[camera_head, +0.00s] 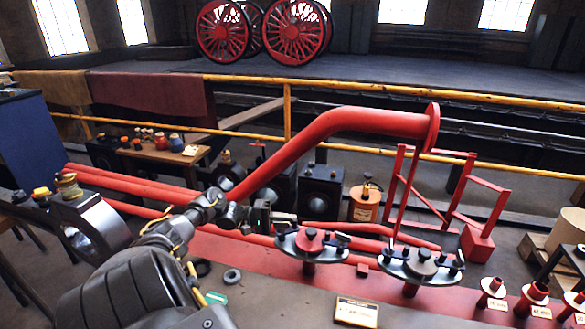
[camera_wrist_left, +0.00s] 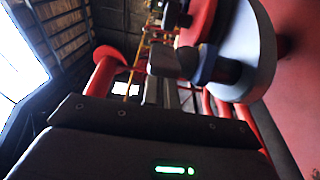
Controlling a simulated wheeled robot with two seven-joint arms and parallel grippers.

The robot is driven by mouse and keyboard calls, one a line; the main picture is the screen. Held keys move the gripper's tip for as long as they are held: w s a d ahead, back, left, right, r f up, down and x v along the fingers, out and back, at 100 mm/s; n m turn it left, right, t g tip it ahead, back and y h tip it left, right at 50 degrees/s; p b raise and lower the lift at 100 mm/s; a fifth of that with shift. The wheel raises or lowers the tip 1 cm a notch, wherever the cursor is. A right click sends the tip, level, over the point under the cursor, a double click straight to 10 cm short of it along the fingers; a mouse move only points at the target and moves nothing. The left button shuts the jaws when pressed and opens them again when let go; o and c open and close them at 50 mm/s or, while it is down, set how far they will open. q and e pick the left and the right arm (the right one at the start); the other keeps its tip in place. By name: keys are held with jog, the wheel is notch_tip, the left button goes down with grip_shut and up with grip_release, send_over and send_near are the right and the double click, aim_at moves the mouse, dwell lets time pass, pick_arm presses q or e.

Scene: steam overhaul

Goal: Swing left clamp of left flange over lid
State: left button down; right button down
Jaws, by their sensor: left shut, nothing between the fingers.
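The left flange (camera_head: 312,254) is a grey disc on a red stub with a red lid (camera_head: 309,238) at its middle. The left clamp (camera_head: 283,227), small and dark, sits at the disc's left edge, beside my left gripper (camera_head: 272,218). This gripper is shut with nothing held, its tips close to the clamp; contact cannot be told. In the left wrist view, the flange's grey disc (camera_wrist_left: 252,50) fills the upper right, and a dark clamp part (camera_wrist_left: 215,68) shows in front of it. Another dark clamp (camera_head: 341,238) is at the flange's right. My right gripper is not in view.
A second flange (camera_head: 420,268) with a dark lid stands close on the right. A thick red pipe (camera_head: 340,125) rises behind my left gripper. Small red fittings (camera_head: 492,290) stand at the right, and a label plate (camera_head: 356,312) lies in front.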

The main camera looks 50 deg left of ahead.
pick_arm(q)
jog(key=shift+d, duration=0.2)
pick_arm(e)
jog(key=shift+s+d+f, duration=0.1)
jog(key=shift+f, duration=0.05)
pick_arm(q)
jog(key=shift+w, duration=0.1)
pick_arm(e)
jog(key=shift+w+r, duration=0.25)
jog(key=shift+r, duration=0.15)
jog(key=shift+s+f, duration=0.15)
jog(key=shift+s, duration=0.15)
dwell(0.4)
